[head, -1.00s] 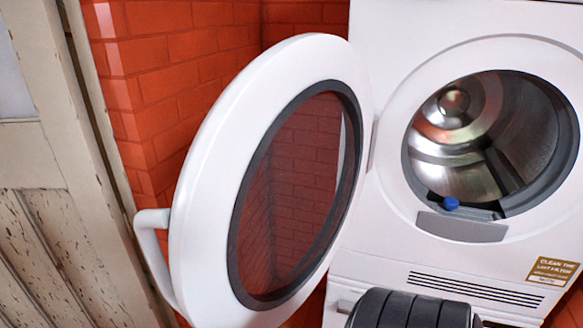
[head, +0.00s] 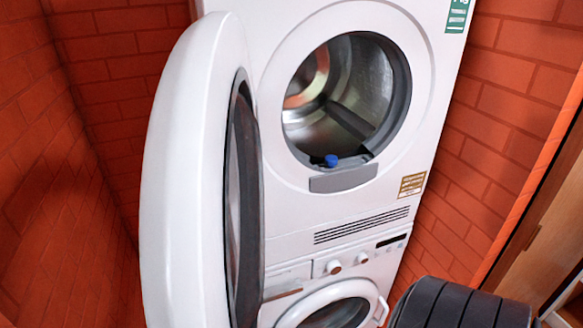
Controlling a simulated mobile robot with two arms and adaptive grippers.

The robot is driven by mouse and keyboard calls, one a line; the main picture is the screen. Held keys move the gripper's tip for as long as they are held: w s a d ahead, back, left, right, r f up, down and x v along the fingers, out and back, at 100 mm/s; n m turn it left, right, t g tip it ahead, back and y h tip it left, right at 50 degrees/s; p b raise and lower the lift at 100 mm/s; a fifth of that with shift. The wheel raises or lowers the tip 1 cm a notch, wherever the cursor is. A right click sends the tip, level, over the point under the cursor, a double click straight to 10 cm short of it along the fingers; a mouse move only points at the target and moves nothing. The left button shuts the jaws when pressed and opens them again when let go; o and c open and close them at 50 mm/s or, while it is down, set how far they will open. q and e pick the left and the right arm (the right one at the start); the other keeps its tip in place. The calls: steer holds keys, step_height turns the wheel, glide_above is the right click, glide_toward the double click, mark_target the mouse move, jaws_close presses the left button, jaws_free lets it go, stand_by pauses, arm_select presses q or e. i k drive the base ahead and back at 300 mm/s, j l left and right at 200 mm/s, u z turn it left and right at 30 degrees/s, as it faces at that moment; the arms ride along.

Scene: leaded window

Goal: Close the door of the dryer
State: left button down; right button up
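The dryer (head: 288,215) is the upper white machine of a stack in the head view, its round drum opening showing bare metal inside. Its door (head: 178,190), a thick white ring with a dark-rimmed window (head: 243,200), stands wide open on the left, seen nearly edge-on. The door's handle is not visible. A black ribbed part of my own arm shows at the bottom right, well apart from the door. Neither gripper's fingers are in view.
A washer (head: 335,312) with knobs and a round door stands below the dryer. Red brick walls (head: 480,110) enclose both sides. A wooden piece (head: 545,235) stands at the right edge. A small blue part (head: 331,160) sits at the drum's lower lip.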

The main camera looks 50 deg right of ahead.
mark_target(205, 91)
steer(key=i+j+z, duration=0.1)
steer(key=z, duration=0.35)
steer(key=i+j+z, duration=0.1)
steer(key=z, duration=0.3)
steer(key=j+z, duration=0.3)
steer(key=z, duration=0.15)
steer(key=i+j+z, duration=0.1)
steer(key=j+z, duration=0.15)
steer(key=z, duration=0.15)
steer(key=j+z, duration=0.2)
steer(key=z, duration=0.25)
